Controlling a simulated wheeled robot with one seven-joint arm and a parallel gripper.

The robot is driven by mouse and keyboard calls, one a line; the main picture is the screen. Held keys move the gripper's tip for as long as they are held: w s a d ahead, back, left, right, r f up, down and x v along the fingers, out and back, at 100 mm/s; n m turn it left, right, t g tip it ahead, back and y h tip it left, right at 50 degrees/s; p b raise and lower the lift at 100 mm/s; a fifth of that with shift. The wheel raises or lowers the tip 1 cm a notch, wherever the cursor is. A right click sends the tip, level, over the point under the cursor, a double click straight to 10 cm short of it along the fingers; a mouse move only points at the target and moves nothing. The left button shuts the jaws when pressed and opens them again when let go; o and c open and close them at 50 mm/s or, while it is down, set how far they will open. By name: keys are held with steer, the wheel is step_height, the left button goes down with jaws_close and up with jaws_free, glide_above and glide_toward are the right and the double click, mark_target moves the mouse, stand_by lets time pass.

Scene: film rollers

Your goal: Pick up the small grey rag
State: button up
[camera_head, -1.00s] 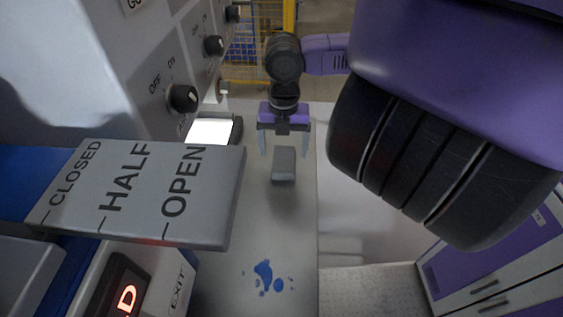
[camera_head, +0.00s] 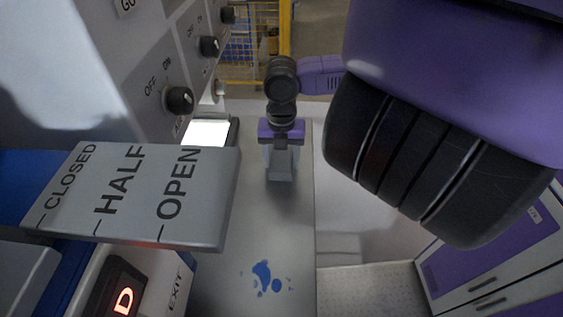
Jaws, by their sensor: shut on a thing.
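The small grey rag (camera_head: 280,171) shows as a small grey block-like shape on the grey bench top (camera_head: 222,271). My gripper (camera_head: 281,165) is down at the rag, with its jaws shut on it. The purple gripper body is right above the rag and hides its upper part. I cannot tell whether the rag still touches the bench.
A blue spill (camera_head: 264,278) lies on the bench nearer to me. At left are a grey plate (camera_head: 136,195) marked CLOSED, HALF, OPEN and a panel with black knobs (camera_head: 180,100). A lit white screen (camera_head: 208,133) stands left of my gripper. Purple cabinets (camera_head: 490,265) are at lower right.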

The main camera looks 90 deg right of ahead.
mark_target(282, 159)
steer(key=shift+r, duration=0.1)
step_height(282, 159, up, 20)
steer(key=p, duration=0.1)
stand_by(0.5)
